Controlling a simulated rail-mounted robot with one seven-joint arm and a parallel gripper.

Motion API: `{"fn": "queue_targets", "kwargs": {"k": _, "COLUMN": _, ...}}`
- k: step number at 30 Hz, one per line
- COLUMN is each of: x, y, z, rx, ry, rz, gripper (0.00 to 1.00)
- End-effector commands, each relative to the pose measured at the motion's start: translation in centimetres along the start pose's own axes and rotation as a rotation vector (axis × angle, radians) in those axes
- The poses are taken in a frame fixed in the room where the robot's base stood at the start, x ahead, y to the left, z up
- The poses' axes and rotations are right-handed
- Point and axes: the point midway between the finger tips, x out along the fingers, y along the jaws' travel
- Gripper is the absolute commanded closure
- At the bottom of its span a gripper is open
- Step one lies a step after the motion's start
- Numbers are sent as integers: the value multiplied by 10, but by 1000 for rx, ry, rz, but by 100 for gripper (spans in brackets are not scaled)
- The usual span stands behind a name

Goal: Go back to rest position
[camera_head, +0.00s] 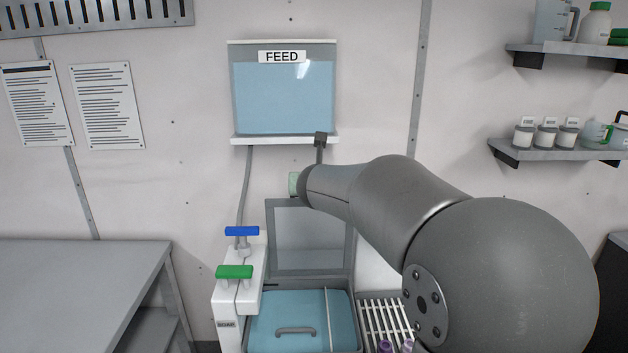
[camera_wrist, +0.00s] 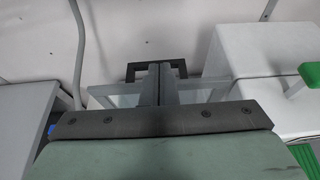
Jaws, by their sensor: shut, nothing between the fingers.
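My gripper shows in the wrist view (camera_wrist: 160,72), with its two dark fingers together and nothing between them. In the head view my arm hides most of it; only a pale green bit of its body (camera_head: 294,183) shows past the arm's end. In the wrist view a dark bracket-shaped handle (camera_wrist: 131,70) shows just behind the fingertips. I cannot tell whether they touch. A raised lid with a grey frame and clear panel (camera_head: 300,248) stands open below the gripper in the head view.
A FEED tank (camera_head: 283,98) hangs on the wall behind the arm. A white unit with a blue handle (camera_head: 242,231) and a green handle (camera_head: 234,272) stands beside the blue-topped basin (camera_head: 290,318). A grey bench (camera_head: 80,280) is at left; shelves (camera_head: 560,150) are at right.

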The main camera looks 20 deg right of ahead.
Motion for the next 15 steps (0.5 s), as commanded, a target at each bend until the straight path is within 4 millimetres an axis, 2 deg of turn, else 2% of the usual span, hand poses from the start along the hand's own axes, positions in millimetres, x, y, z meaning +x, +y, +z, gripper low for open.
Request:
{"fn": "queue_targets", "kwargs": {"k": 1, "x": -8, "y": 0, "z": 5, "rx": 0, "ry": 0, "rz": 0, "gripper": 100}}
{"fn": "queue_targets", "kwargs": {"k": 6, "x": -16, "y": 0, "z": 6, "rx": -1, "ry": 0, "rz": 0, "gripper": 100}}
{"fn": "queue_targets", "kwargs": {"k": 8, "x": -25, "y": -8, "z": -4, "rx": 120, "ry": 19, "rz": -33, "gripper": 100}}
{"fn": "queue_targets", "kwargs": {"k": 11, "x": -48, "y": -29, "z": -34, "rx": 451, "ry": 68, "rz": -130, "gripper": 100}}
{"fn": "queue_targets", "kwargs": {"k": 14, "x": -84, "y": -55, "z": -85, "rx": 912, "ry": 130, "rz": -297, "gripper": 100}}
{"fn": "queue_targets", "kwargs": {"k": 15, "x": -101, "y": -64, "z": -109, "rx": 1099, "ry": 151, "rz": -376, "gripper": 100}}
